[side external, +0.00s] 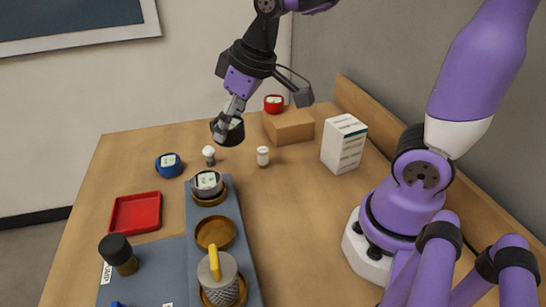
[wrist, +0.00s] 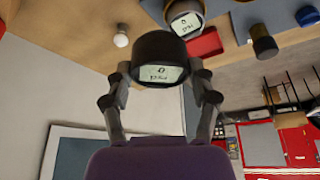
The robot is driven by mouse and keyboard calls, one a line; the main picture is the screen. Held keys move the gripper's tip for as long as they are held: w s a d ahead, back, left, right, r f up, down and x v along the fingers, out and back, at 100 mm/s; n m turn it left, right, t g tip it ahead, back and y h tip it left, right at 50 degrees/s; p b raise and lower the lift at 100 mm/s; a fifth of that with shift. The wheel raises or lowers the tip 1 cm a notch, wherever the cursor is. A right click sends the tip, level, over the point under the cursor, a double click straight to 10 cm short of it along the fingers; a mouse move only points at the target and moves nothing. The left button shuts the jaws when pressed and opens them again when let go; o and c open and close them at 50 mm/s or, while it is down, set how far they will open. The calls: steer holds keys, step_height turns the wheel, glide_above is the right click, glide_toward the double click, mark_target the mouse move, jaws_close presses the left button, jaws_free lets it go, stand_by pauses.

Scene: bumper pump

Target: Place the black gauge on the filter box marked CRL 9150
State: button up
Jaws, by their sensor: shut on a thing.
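The black gauge (side external: 228,132) hangs tilted in the air above the table, left of the cardboard box. My gripper (side external: 234,112) is shut on it. In the wrist view the black gauge (wrist: 160,62) sits between my two fingers, its pale display facing the camera. A white box with a teal stripe and printed text (side external: 344,144) stands upright on the table to the right; its small print cannot be read. A low brown cardboard box (side external: 289,127) lies behind it to the left, with a red gauge (side external: 273,103) on top. No CRL 9150 mark is legible on either box.
A blue gauge (side external: 168,166), two small white-topped items (side external: 209,155) (side external: 263,156) and a red tray (side external: 135,213) are on the table. A grey gauge (side external: 206,182) sits at the far end of a blue-grey strip with brass cups. A black-capped jar (side external: 118,254) stands front left.

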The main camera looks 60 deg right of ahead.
steer(key=d+r+m+h, duration=0.1)
steer(key=d+m+h, duration=0.2)
steer(key=d+m, duration=0.45)
step_height(320, 180, up, 4)
steer(key=m+g+h, duration=0.2)
steer(key=m+g, duration=0.5)
steer(key=m, duration=1.2)
glide_above(351, 122)
steer(key=w+a, duration=0.1)
steer(key=shift+m, duration=0.25)
steer(key=shift+a+f, duration=0.2)
steer(key=shift+f, duration=3.9)
steer(key=shift+f, duration=0.15)
steer(key=o, duration=1.2)
steer(key=shift+o, duration=0.2)
